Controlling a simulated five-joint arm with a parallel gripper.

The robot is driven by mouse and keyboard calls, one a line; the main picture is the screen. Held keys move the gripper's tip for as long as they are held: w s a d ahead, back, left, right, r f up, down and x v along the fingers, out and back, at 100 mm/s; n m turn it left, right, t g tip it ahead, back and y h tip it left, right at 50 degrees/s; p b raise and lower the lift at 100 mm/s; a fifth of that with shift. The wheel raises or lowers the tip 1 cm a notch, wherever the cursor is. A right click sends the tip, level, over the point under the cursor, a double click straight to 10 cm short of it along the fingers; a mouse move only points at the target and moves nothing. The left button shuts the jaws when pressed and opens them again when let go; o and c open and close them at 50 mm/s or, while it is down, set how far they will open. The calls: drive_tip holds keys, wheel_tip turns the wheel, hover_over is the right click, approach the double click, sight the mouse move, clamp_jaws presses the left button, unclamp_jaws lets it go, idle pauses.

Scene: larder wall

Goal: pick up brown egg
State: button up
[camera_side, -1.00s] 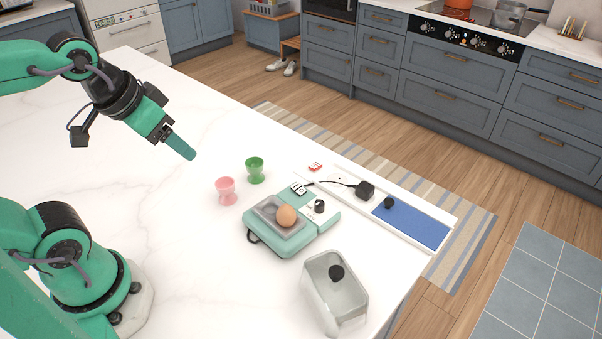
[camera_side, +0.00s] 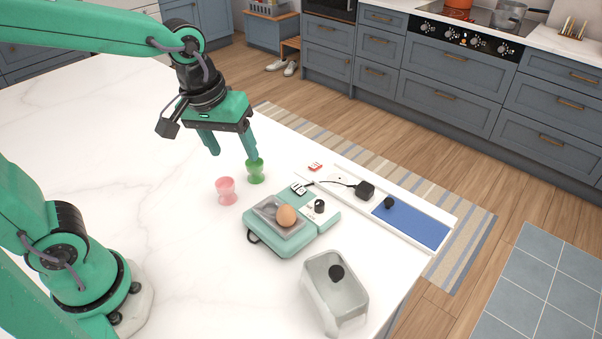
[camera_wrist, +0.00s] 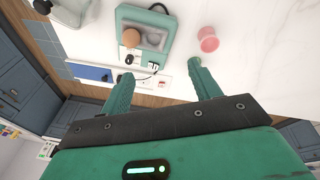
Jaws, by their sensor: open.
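The brown egg (camera_side: 286,215) rests on the grey tray of a green-and-white appliance (camera_side: 282,245). In the wrist view the egg (camera_wrist: 131,38) shows at the top, beyond my fingers. My gripper (camera_side: 233,153) is open and empty, above the counter and up and left of the egg in the side view. One fingertip overlaps the rim of the green egg cup (camera_side: 255,173) in the side view; I cannot tell whether they touch. In the wrist view my gripper (camera_wrist: 160,70) has its two fingers well apart.
A pink egg cup (camera_side: 226,190) stands left of the appliance. A clear box-shaped cover with a dark knob (camera_side: 334,290) stands in front, near the counter edge. A white strip with a blue panel (camera_side: 412,225) and a black plug (camera_side: 365,190) lies behind.

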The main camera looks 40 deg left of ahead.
sight(286, 206)
drive_tip(key=w+d+f+n+g, duration=0.1)
drive_tip(key=w+d+f, duration=0.1)
drive_tip(key=w+d+f+n+g, duration=0.1)
drive_tip(key=d+f+n, duration=0.1)
drive_tip(key=d+f, duration=0.1)
drive_tip(key=w+d+f+n, duration=0.1)
drive_tip(key=w+d+f, duration=0.1)
drive_tip(key=f, duration=0.1)
drive_tip(key=shift+w+d+f+g, duration=0.1)
drive_tip(key=shift+w+d+g, duration=0.2)
drive_tip(key=shift+d+g, duration=0.1)
drive_tip(key=shift+f, duration=0.1)
drive_tip(key=shift+f, duration=1.2)
drive_tip(key=shift+f, duration=0.1)
drive_tip(key=shift+a+f, duration=0.2)
drive_tip(key=shift+f, duration=2.3)
drive_tip(key=c, duration=0.8)
